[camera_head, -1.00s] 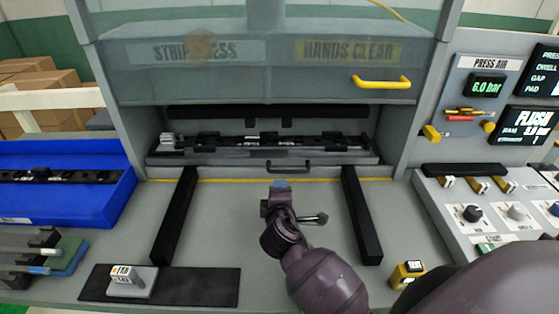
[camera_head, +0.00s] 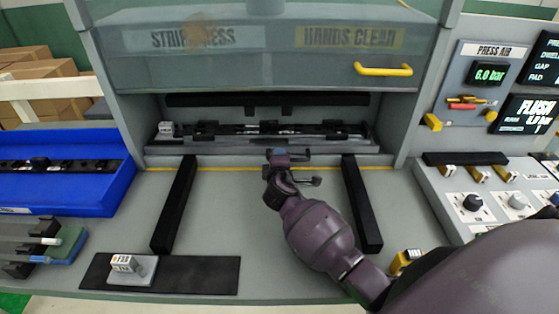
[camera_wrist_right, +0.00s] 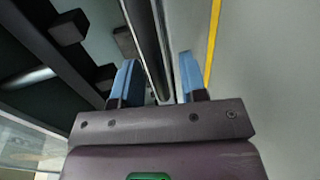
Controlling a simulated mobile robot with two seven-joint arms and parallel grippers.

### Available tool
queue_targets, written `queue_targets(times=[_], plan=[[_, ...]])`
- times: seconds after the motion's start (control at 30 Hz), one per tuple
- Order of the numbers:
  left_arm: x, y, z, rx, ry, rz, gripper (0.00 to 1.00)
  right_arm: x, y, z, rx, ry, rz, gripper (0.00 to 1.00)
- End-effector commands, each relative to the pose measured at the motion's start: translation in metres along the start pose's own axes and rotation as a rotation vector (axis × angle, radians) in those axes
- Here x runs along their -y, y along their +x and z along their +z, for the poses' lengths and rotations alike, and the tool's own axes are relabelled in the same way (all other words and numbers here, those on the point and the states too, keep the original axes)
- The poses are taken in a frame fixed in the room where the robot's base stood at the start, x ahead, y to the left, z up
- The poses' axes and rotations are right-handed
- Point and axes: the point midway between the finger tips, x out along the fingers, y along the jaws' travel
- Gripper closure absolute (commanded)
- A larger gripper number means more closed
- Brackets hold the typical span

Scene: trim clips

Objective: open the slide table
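The slide table (camera_head: 215,149) sits inside the press opening, with a long black trim strip (camera_head: 225,129) on it. Its dark front handle (camera_head: 250,168) is mostly hidden behind my right gripper in the head view. My right gripper (camera_head: 291,154) is at the front edge of the slide table, around the handle's place. In the right wrist view its two blue fingertips (camera_wrist_right: 159,82) are apart, with a dark and grey bar (camera_wrist_right: 148,40) running between them. I cannot tell whether they touch it. My left gripper is not in view.
Two black rails (camera_head: 175,205) (camera_head: 361,205) flank clear bench in front of the press. The clear guard with a yellow handle (camera_head: 383,69) is raised above the opening. A blue bin (camera_head: 100,195) stands left, a black mat (camera_head: 200,275) front left, a control panel (camera_head: 475,215) right.

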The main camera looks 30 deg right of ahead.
Motion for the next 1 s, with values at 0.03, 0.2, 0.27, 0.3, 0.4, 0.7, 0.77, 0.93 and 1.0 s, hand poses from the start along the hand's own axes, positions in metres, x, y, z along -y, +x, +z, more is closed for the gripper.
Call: queue_targets(times=[0.03, 0.2, 0.27, 0.3, 0.4, 0.7, 0.77, 0.93, 1.0], plan=[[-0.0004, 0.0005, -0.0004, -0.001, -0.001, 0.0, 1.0, -0.0001, 0.0015, 0.0, 0.0, 0.0, 0.0, 0.61], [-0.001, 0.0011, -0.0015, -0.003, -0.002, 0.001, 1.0, -0.0003, 0.0021, -0.0002, -0.001, 0.001, 0.0, 0.61], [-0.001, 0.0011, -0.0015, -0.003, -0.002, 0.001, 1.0, -0.0003, 0.002, -0.0002, -0.001, 0.001, 0.0, 0.61], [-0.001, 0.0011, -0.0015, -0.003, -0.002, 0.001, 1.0, -0.0003, 0.002, -0.0002, -0.001, 0.0, 0.0, 0.61], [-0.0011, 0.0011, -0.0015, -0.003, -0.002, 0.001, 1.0, -0.0003, 0.0019, -0.0002, -0.001, 0.0, 0.0, 0.76], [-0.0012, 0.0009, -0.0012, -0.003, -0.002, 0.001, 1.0, -0.0002, 0.0017, -0.0003, -0.001, 0.0, 0.0, 1.0], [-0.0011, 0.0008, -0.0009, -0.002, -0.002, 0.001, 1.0, -0.0002, 0.0017, -0.0003, -0.001, 0.0, 0.0, 1.0], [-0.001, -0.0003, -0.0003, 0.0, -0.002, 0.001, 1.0, 0.0001, 0.0005, -0.0004, -0.001, 0.0, 0.0, 1.0], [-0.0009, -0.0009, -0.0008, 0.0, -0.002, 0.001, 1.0, 0.0006, -0.001, -0.0004, -0.001, 0.001, -0.001, 1.0]])
